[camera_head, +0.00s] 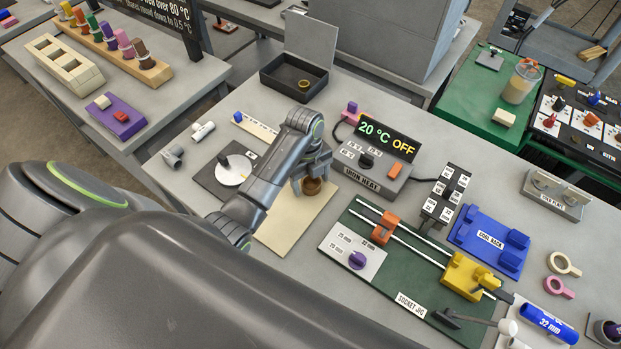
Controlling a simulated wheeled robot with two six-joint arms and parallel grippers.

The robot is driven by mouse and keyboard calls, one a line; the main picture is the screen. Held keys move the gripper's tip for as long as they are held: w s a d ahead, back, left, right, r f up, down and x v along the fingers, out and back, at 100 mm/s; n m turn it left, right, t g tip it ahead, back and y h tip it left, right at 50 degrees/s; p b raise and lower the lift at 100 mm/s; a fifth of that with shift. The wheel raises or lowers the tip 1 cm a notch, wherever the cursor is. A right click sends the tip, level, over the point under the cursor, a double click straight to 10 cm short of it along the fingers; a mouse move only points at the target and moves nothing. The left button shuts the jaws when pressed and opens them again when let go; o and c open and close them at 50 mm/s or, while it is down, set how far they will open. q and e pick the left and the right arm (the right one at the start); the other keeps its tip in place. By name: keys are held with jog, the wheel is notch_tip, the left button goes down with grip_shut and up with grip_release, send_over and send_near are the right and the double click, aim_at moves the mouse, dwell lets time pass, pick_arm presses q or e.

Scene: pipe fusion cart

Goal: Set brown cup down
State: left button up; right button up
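The brown cup (312,187) is between the fingertips of my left gripper (311,178), over the far end of a beige mat (291,222). The gripper appears closed on the cup's sides, with the fingers hiding part of it. The cup looks upright. I cannot tell whether its bottom touches the mat or hangs just above it. My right gripper is not in view.
An iron heat box (370,173) stands close to the right of the cup. A dial plate (228,170) lies to the left. The near part of the mat is clear.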

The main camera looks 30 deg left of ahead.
pick_arm(q)
jog(key=shift+r, duration=0.45)
jog(key=r, duration=0.5)
jog(key=shift+w+a+r, duration=0.15)
jog(key=shift+w+a, duration=0.05)
jog(key=shift+a, duration=0.1)
notch_tip(320, 180, up, 6)
jog(key=p, duration=0.6)
send_over(309, 184)
jog(key=shift+w+a, duration=0.2)
jog(key=shift+a, duration=0.05)
